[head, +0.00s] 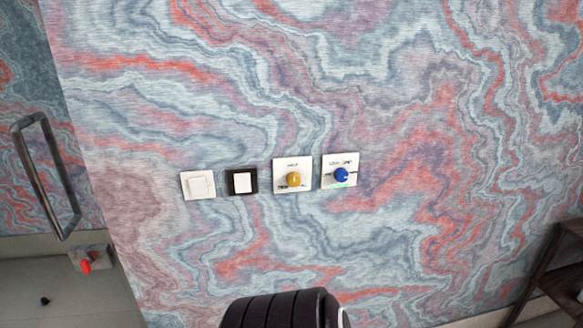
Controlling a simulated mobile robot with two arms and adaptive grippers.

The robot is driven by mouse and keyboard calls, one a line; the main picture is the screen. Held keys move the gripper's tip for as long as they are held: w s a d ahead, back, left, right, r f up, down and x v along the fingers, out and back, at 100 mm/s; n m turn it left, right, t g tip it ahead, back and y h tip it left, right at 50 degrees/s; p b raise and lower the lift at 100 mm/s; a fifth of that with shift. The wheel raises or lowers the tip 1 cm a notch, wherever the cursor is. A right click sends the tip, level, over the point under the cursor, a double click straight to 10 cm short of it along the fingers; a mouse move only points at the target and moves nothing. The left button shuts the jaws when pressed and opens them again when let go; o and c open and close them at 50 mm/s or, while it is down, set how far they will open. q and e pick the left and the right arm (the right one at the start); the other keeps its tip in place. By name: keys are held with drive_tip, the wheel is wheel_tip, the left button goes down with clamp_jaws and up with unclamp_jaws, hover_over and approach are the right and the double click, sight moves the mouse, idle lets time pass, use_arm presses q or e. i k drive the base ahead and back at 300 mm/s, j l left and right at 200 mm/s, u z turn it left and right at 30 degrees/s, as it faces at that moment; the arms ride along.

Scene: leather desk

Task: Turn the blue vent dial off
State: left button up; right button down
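The blue vent dial (341,175) sits on a white square wall plate (328,162), the rightmost in a row of wall fittings. Its pointer mark is too small to read for certain. A small green glow shows on the plate just below the dial. The print above the dial is too small to read. Neither of my grippers is in the head view. A black ribbed rounded part at the bottom centre does not show any fingers.
Left of the blue dial are a yellow dial (293,179) on a white plate, a black-framed switch (242,182) and a white switch (199,185). A metal handle (45,178) is at far left. A dark wooden shelf (552,268) stands at lower right. The wall around the dials is clear.

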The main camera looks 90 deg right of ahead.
sight(341, 174)
drive_tip(key=l+z, duration=0.2)
drive_tip(key=z, duration=2.8)
drive_tip(key=l, duration=0.1)
